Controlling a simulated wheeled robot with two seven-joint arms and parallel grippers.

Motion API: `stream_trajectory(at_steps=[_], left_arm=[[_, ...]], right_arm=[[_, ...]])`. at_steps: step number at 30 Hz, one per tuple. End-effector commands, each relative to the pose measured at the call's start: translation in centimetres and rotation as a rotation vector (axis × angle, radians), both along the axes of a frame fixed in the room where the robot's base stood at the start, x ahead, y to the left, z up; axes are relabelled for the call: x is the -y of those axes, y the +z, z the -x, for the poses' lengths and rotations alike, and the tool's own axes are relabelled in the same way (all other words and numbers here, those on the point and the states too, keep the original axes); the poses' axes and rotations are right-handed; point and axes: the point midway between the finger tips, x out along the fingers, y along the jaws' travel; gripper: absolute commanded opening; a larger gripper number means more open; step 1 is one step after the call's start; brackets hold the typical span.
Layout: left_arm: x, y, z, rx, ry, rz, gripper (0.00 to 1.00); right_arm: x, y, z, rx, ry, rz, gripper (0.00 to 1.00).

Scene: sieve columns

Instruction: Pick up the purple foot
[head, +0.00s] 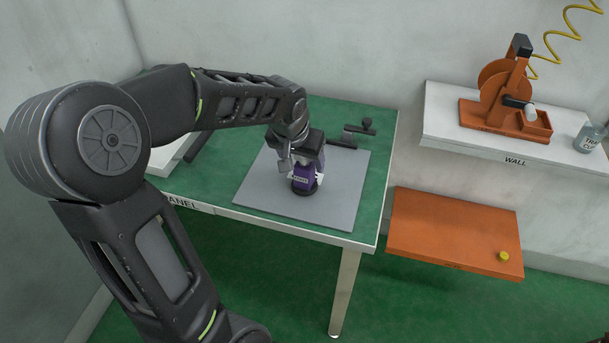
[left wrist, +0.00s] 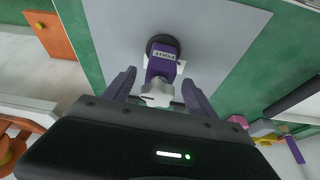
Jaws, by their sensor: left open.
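The purple foot (head: 304,174) stands on the grey mat (head: 343,190) on the green bench. It has a dark round base and a pale label. In the left wrist view the foot (left wrist: 161,68) shows its label reading FOOT, with a whitish part nearer the camera. My left gripper (head: 306,160) is over the foot, pointing down, and hides its upper part in the head view. In the left wrist view the fingers of my left gripper (left wrist: 159,77) are apart, one on each side of the foot; contact cannot be told. My right gripper is not seen.
A dark fixture (head: 352,134) stands at the back of the bench. An orange shelf (head: 440,232) to the right bears a small yellow piece (head: 503,256). A white wall shelf (head: 460,139) holds an orange device (head: 503,98) and a jar (head: 589,138). The mat's front right is clear.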

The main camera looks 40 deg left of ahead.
Motion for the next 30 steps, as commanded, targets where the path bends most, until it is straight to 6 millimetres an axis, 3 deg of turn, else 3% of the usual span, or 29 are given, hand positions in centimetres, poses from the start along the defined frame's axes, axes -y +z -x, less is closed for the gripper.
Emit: stream_trajectory(at_steps=[8, 18, 30], left_arm=[[0.0, -0.5, -0.2, -0.001, 0.0, 0.0, 0.66], [-0.5, -4.6, -1.9, -0.002, 0.0, 0.0, 0.66], [-0.5, -4.7, -2.0, 0.001, 0.001, 0.0, 0.66]], right_arm=[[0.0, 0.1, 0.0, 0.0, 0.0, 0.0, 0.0], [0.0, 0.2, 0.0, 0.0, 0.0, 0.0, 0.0], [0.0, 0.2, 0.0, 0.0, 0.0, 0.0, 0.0]])
